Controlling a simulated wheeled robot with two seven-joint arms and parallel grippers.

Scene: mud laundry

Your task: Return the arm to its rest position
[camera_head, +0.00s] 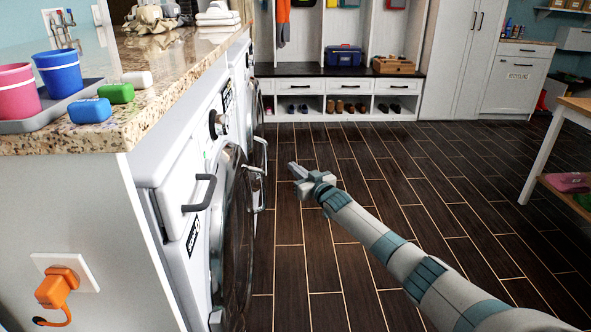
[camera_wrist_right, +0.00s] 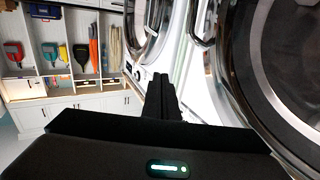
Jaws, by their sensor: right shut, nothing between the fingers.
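My right arm comes in from the lower right of the head view. Its gripper (camera_head: 298,172) is shut and empty, and hangs over the dark floor just right of the front-loading washer (camera_head: 190,190). A small gap shows between the fingertips and the machine's door handle. In the right wrist view the dark closed fingers (camera_wrist_right: 161,95) point toward the machines, with a round door (camera_wrist_right: 285,60) close on the right. My left gripper is in neither view.
A granite counter (camera_head: 150,100) at left bears a grey tray with a pink and a blue cup, and soap-like bars. An orange plug (camera_head: 57,287) sits in the wall outlet. A shoe bench (camera_head: 340,98) stands at the back. A wooden table (camera_head: 575,105) is at right. The middle floor is clear.

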